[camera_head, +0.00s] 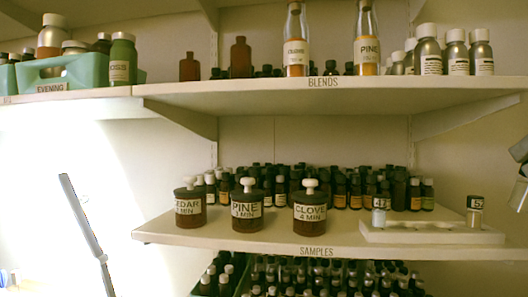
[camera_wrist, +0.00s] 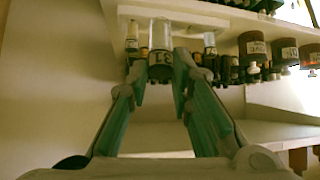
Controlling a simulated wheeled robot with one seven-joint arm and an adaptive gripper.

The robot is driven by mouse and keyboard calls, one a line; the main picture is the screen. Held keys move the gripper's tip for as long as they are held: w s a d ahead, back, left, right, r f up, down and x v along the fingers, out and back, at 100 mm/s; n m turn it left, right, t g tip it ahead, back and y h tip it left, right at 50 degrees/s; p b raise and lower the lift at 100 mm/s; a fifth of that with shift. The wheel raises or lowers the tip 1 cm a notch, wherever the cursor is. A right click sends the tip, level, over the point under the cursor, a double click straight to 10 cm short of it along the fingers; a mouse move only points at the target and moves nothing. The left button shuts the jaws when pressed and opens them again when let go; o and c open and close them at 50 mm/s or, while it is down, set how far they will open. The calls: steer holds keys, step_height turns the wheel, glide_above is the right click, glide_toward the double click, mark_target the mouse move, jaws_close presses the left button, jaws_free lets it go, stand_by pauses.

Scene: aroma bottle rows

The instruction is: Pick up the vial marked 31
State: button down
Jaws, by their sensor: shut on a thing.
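In the wrist view, which appears upside down, the vial marked 31 (camera_wrist: 160,58) has a clear glass body and a dark top with a pale number label. My gripper (camera_wrist: 166,76) is shut on its dark top end. The glass end points away from my fingers, toward the white sample rack (camera_wrist: 190,11). The vial overlaps the rack in this view. In the head view the rack (camera_head: 425,237) holds two other vials, one marked 52 (camera_head: 474,212) and one that seems to read 47 (camera_head: 379,212). I cannot make out vial 31 in the head view.
Jars labelled cedar (camera_head: 188,207), pine (camera_head: 247,212) and clove (camera_head: 310,213) stand left of the rack on the samples shelf (camera_head: 220,235). Rows of small dark bottles (camera_head: 355,188) crowd behind. The blends shelf (camera_head: 250,97) hangs above. More bottles fill the space below.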

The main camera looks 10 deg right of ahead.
steer(key=s+r+g+p, duration=0.1)
steer(key=s+r+g, duration=0.1)
steer(key=s, duration=0.8)
steer(key=shift+a+g+p, duration=0.3)
steer(key=shift+a+g, duration=0.1)
steer(key=shift+g, duration=0.3)
